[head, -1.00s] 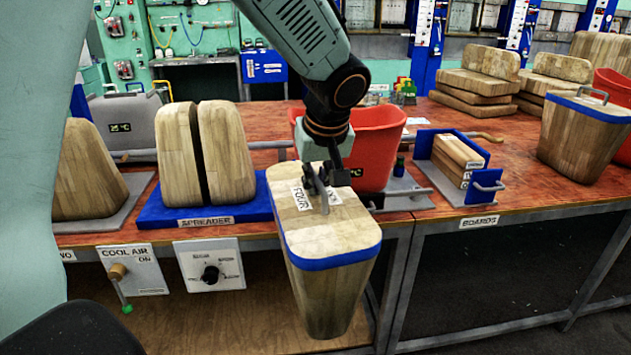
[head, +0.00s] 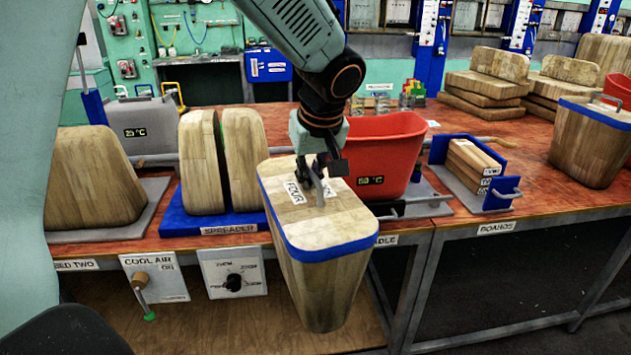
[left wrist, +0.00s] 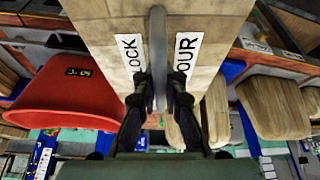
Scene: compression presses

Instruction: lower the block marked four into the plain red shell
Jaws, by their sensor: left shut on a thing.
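The block marked four (head: 325,232) is a tapered wooden block with a blue band and a grey handle on top. It hangs upright in front of the table's front edge. My left gripper (head: 316,178) is shut on its handle; the left wrist view shows the fingers (left wrist: 158,95) on both sides of the handle. The plain red shell (head: 385,150) stands on the table just behind and right of the block, with a temperature display on its front. It also shows at the left in the left wrist view (left wrist: 75,98). My right gripper is not in view.
A split wooden spreader block (head: 245,160) stands on a blue base at left, beside a wooden block (head: 92,180). A blue rack of boards (head: 465,165) and another blue-banded block (head: 590,145) stand at right. A control box (head: 233,280) hangs below the table edge.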

